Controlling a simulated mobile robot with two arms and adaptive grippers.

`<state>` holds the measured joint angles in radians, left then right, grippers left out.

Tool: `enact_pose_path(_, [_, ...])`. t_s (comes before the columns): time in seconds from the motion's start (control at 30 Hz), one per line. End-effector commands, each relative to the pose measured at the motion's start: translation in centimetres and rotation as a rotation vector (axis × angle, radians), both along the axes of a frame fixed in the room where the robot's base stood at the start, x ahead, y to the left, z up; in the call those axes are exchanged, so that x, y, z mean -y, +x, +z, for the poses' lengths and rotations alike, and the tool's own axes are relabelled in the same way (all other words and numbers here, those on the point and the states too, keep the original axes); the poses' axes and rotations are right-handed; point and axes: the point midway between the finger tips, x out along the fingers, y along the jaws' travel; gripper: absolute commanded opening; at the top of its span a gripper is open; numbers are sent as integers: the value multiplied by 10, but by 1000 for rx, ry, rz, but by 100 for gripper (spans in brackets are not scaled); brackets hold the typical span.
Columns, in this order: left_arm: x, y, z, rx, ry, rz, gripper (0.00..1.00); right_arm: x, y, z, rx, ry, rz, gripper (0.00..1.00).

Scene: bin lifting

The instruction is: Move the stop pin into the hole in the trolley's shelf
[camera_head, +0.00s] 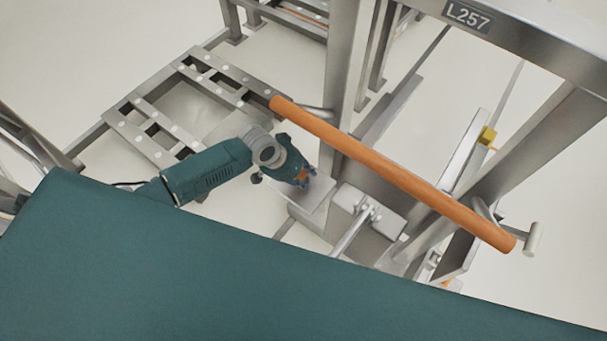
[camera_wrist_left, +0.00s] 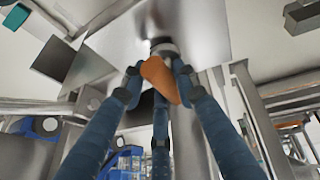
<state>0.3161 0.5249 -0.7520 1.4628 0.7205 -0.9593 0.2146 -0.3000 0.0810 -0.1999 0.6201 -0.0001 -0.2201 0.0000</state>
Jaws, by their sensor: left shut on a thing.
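In the left wrist view the fingers (camera_wrist_left: 160,85) are closed around the orange head of the stop pin (camera_wrist_left: 157,77). A little of its orange also shows in the head view (camera_head: 302,174). A grey round part (camera_wrist_left: 164,48) lies just beyond the orange head, against a bright metal plate (camera_wrist_left: 195,30). I cannot tell whether the pin's tip touches the shelf, and I cannot see the hole. My right gripper is not in view.
A long orange handle bar (camera_head: 390,172) crosses the trolley frame right of my left gripper. A metal box with a lever (camera_head: 368,212) stands close to the plate. A frame labelled L257 (camera_head: 468,17) rises behind. A slatted metal base (camera_head: 185,105) lies on the floor at left.

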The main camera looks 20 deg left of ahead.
Motion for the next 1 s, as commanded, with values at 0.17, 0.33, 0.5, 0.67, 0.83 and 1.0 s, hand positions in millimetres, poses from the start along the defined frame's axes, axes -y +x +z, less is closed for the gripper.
enact_pose_path(0.17, [0,0,1,1,0,0,0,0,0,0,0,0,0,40])
enact_pose_path(0.33, [0,0,1,1,0,0,45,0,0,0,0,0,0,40])
enact_pose_path(0.5, [0,0,1,1,0,0,51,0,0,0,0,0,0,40])
enact_pose_path(0.67, [0,0,1,-1,0,0,51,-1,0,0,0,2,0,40])
enact_pose_path(0.83, [-5,-4,13,0,1,0,51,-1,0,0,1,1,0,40])
enact_pose_path(1.0, [-16,-14,44,3,1,-1,51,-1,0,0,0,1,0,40])
